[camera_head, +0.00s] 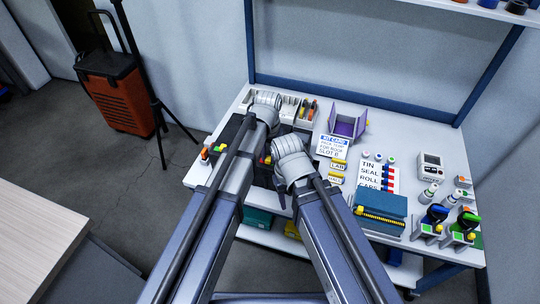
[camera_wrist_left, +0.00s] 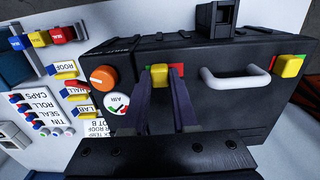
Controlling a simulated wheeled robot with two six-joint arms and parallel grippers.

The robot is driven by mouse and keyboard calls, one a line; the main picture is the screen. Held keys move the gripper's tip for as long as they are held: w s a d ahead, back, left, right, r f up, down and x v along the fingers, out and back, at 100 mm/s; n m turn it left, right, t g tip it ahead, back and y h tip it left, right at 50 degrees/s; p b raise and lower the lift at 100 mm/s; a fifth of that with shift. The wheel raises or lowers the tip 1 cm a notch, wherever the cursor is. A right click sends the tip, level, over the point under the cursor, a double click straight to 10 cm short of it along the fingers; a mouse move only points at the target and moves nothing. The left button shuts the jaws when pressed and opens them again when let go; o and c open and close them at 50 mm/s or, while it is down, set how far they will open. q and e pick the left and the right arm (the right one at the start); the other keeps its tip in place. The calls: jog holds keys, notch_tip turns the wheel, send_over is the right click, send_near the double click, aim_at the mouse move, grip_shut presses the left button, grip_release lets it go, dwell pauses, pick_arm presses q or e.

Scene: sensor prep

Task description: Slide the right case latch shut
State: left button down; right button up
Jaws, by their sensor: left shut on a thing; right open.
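The black case (camera_wrist_left: 215,115) fills the middle of the left wrist view, with a white handle (camera_wrist_left: 236,80) on its face. A yellow latch (camera_wrist_left: 160,72) on a red and green strip sits left of the handle there, on the side nearer the word cards. A second yellow latch (camera_wrist_left: 288,66) sits right of the handle. My left gripper (camera_wrist_left: 162,82) is shut on the first latch, one finger on each side. In the head view my arms mostly hide the case. My right gripper (camera_head: 289,180) is open at the case's near side; its fingertips are largely hidden.
An orange knob (camera_wrist_left: 103,78) and a round AIR dial (camera_wrist_left: 116,104) are beside the held latch. On the table (camera_head: 340,208) are a kit card (camera_head: 332,146), a purple open box (camera_head: 346,124), a blue box (camera_head: 380,207) and a grey meter (camera_head: 430,166).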

pick_arm(q)
jog(key=shift+w+a, duration=0.2)
jog(key=shift+a, duration=0.35)
jog(key=shift+w+a, duration=0.15)
jog(key=shift+a, duration=0.35)
jog(key=c, duration=0.7)
grip_release()
